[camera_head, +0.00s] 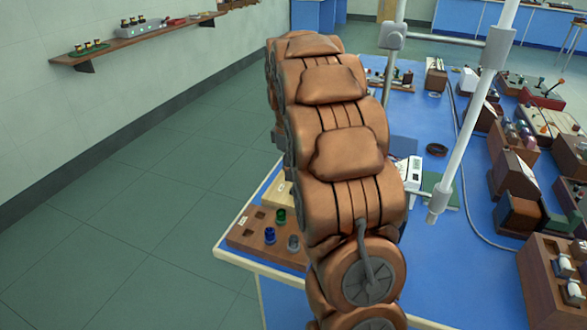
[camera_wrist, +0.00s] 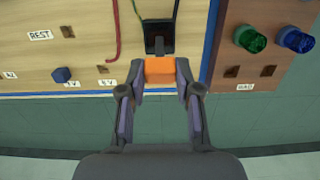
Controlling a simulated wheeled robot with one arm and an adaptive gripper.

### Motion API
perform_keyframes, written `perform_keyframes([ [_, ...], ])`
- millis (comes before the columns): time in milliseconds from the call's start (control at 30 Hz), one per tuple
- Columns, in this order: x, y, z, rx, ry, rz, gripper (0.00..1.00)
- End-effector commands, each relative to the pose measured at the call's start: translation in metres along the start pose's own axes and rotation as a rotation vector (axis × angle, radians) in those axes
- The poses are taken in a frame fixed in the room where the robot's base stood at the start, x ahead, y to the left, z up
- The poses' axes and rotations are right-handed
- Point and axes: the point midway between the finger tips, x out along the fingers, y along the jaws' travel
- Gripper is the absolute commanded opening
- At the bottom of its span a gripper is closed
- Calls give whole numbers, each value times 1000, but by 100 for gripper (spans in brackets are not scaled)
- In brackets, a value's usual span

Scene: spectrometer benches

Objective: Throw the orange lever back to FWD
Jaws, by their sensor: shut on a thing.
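In the wrist view the orange lever (camera_wrist: 159,70) has a block-shaped orange handle, just in front of a dark square fitting (camera_wrist: 159,37) on a light wooden panel. My gripper (camera_wrist: 160,78) is shut on the orange handle, with one finger on each side. No FWD label can be read here. In the head view my arm covers the middle of the picture, and neither the lever nor my gripper can be seen.
Beside the lever are a blue knob (camera_wrist: 62,75), a red cable (camera_wrist: 115,35) and a REST label (camera_wrist: 40,35). A brown block holds a green knob (camera_wrist: 250,38). In the head view the blue bench (camera_head: 480,280) carries several instruments and a white post (camera_head: 465,130).

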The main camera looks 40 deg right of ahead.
Motion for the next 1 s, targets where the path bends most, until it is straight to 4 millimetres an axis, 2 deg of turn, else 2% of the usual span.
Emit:
perform_keyframes([
  [200,1,0,-7,-2,-87,1,0],
  [500,1,0,-7,-1,-97,2,0],
  [533,1,0,-7,-1,-97,2,35],
  [767,1,0,-7,0,-97,1,58],
  [1000,2,0,-6,0,-97,1,58],
])
